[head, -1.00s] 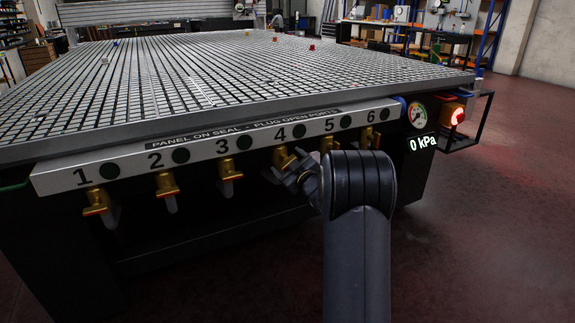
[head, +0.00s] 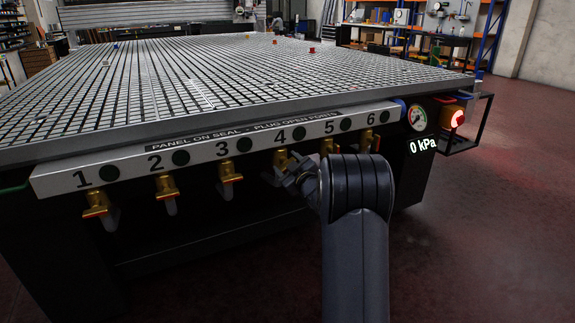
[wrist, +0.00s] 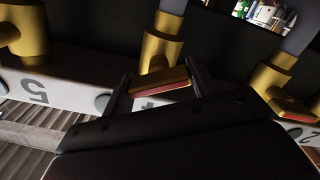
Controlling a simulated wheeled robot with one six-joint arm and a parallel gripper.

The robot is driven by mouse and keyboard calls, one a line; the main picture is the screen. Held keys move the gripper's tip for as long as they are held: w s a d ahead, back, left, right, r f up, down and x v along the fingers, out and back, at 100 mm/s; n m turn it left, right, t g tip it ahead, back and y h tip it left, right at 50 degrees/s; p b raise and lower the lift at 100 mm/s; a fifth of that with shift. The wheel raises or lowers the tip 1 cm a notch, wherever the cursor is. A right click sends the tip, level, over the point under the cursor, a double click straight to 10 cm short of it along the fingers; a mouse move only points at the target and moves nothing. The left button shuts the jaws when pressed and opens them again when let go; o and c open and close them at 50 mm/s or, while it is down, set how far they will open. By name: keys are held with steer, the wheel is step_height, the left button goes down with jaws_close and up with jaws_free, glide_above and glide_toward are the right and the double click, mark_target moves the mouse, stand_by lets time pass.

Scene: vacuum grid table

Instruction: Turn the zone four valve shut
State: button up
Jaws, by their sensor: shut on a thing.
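The zone four valve (head: 281,158) is a brass fitting under the number 4 on the white panel strip (head: 215,147). In the wrist view its brass body (wrist: 160,52) stands above a short handle (wrist: 163,84) with a red edge. My gripper (head: 293,177) is at this valve in the head view. In the wrist view my gripper (wrist: 161,88) has one finger at each end of the handle and is shut on it. The handle lies slightly tilted across the wrist picture. In the head view my gripper hides part of the valve and its handle.
Neighbouring brass valves, three (head: 229,180) and five (head: 328,146), sit close on either side. A gauge (head: 417,117) above a 0 kPa readout (head: 423,145) and a lit red lamp (head: 457,118) are at the right. The grid table (head: 230,85) extends above the strip.

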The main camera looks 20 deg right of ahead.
steer(key=shift+r+m+p, duration=0.1)
steer(key=shift+m+p, duration=0.2)
steer(key=shift+p, duration=0.1)
steer(key=shift+r+m+p, duration=0.1)
steer(key=shift+m+p, duration=0.7)
steer(key=shift+p, duration=0.25)
steer(key=shift+d+m+p, duration=0.1)
steer(key=shift+m+p, duration=1.55)
steer(key=shift+m, duration=0.35)
steer(key=shift+f, duration=0.2)
steer(key=o, duration=1)
steer(key=s+p, duration=0.2)
steer(key=s, duration=0.9)
steer(key=shift+d, duration=0.15)
steer(key=shift+w, duration=0.15)
